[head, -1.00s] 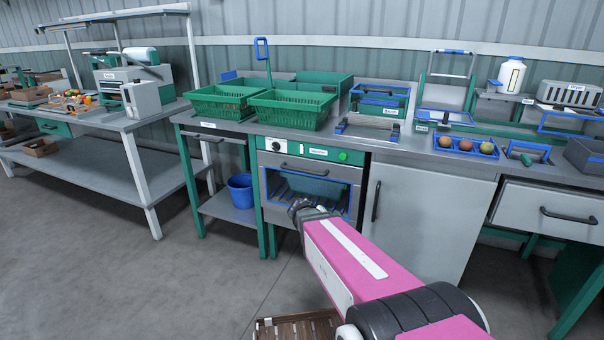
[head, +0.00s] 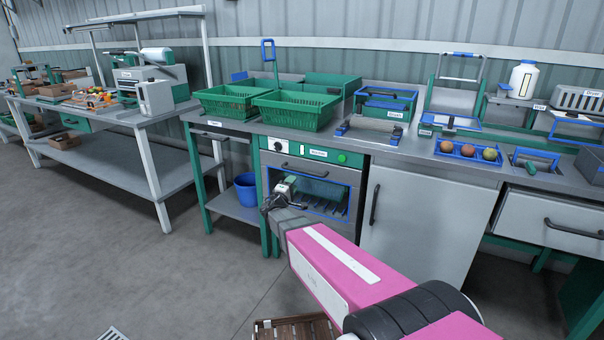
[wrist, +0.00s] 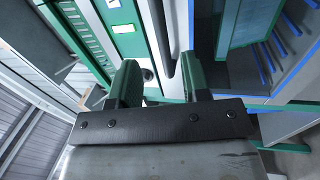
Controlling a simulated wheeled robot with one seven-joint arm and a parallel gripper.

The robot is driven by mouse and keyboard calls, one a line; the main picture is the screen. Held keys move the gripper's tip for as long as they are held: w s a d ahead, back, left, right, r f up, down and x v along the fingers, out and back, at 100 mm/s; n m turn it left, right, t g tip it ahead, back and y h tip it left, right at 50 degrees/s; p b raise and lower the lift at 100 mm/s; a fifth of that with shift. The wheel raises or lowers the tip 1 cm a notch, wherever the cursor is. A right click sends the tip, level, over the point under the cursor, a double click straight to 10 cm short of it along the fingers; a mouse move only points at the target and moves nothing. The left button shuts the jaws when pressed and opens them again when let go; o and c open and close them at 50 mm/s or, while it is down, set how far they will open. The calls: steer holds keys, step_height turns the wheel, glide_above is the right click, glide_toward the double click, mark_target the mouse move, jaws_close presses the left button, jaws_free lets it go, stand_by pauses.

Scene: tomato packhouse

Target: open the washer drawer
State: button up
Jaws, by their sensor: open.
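The washer (head: 312,154) has a green panel with a knob, a label and a green button. Below the panel is its grey drawer front with a dark bar handle (head: 304,173) and a blue-edged window; it looks shut. My gripper (head: 285,188) is in front of the left part of this drawer front, close below the handle's left end. In the wrist view my gripper (wrist: 160,72) is open, its two green fingers apart. The dark handle (wrist: 158,35) shows ahead, in line with the gap between them. Whether it touches a finger, I cannot tell.
A grey cabinet door (head: 415,220) is right of the washer. A blue bucket (head: 245,190) stands on a low shelf to the left. Green baskets (head: 296,110) stand on the counter above. A brown slatted crate (head: 295,329) is on the floor. The floor at left is mostly clear.

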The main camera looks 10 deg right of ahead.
mark_target(301, 172)
steer(key=x, duration=0.9)
steer(key=shift+w+d+r, duration=0.1)
steer(key=shift+w+d, duration=0.1)
steer(key=shift+c, duration=0.2)
jaws_close()
